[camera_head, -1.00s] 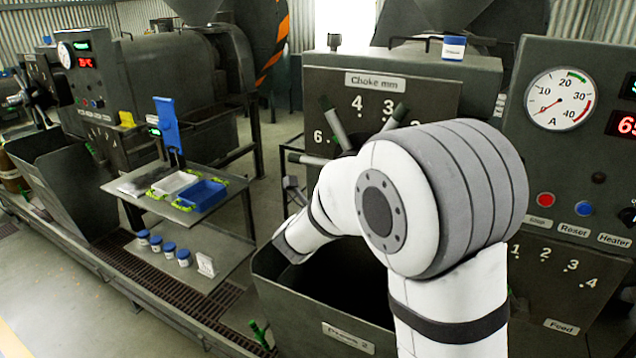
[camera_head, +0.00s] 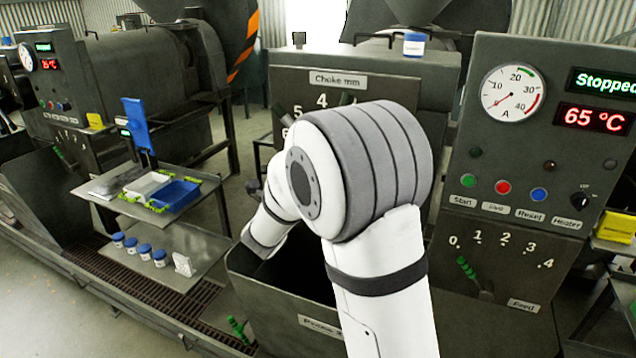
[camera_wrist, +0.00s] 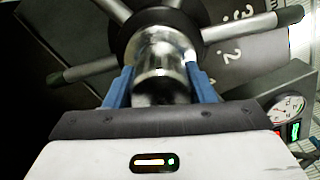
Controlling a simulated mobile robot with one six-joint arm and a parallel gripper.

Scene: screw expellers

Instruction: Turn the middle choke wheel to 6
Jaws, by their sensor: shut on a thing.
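The middle choke wheel is mostly hidden behind my arm in the head view. Its plate (camera_head: 300,100) is labelled "Choke mm", and the numbers 4, 5 and part of 6 show; a dark-tipped spoke end shows near the 4. In the wrist view the wheel's black hub (camera_wrist: 150,18) has grey spokes with dark grips and a shiny metal shaft end in front. My gripper (camera_wrist: 162,85) is shut on that shaft end, with a blue finger on each side. The numbers 2 and 3 show right of the wheel there. I cannot tell the wheel's setting.
A dark bin (camera_head: 240,268) stands below the wheel. The control panel (camera_head: 545,75) at right reads "Stopped" and 65 °C, with a feed lever (camera_head: 466,268) below. A side table (camera_head: 105,185) at left holds a blue tray (camera_head: 172,196) and a white one.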

